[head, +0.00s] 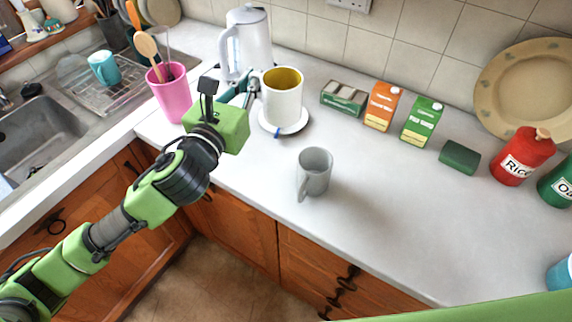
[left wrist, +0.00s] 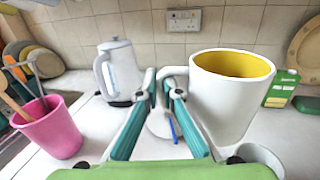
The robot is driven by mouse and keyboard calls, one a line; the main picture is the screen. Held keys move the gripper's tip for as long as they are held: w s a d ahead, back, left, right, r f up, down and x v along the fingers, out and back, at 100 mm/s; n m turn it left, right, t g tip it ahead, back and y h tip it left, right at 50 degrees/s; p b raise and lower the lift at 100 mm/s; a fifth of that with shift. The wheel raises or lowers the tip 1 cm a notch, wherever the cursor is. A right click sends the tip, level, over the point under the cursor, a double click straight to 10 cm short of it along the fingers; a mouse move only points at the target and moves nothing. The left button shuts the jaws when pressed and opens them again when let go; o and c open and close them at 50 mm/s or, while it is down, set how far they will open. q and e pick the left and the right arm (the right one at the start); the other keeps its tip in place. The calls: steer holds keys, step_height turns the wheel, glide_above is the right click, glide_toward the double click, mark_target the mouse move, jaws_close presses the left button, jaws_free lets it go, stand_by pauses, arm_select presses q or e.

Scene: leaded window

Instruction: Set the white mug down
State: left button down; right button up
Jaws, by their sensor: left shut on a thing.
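The white mug (head: 282,100) with a yellow inside is upright in the head view, and it also shows large at the right of the left wrist view (left wrist: 222,105). My left gripper (head: 250,88) is at the mug's left side, shut on its handle; the fingers also show in the left wrist view (left wrist: 165,88). A white saucer (head: 298,127) with a small blue item on it shows behind and below the mug. In the left wrist view the saucer (left wrist: 158,126) lies lower, between the fingers. The mug looks raised above it; the exact gap is hard to tell.
A grey mug (head: 314,172) stands in front of the saucer. A pink cup (head: 172,95) with utensils and a white kettle (head: 247,42) stand left and behind. A green box (head: 343,98) and cartons (head: 381,108) line the back right. The counter's front right is clear.

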arm_select(q)
steer(key=shift+h, duration=0.3)
steer(key=f, duration=0.4)
steer(key=f+b, duration=0.1)
steer(key=f, duration=0.4)
steer(key=d+f+b, duration=0.1)
steer(key=f, duration=0.3)
steer(key=shift+w+f, duration=0.25)
steer(key=shift+w, duration=0.15)
step_height(320, 180, down, 3)
steer(key=shift+r+b, duration=0.15)
steer(key=shift+b, duration=0.15)
steer(key=shift+f, duration=0.5)
arm_select(e)
steer(key=f, duration=0.1)
steer(key=w+d+f, duration=0.1)
steer(key=shift+f, duration=0.35)
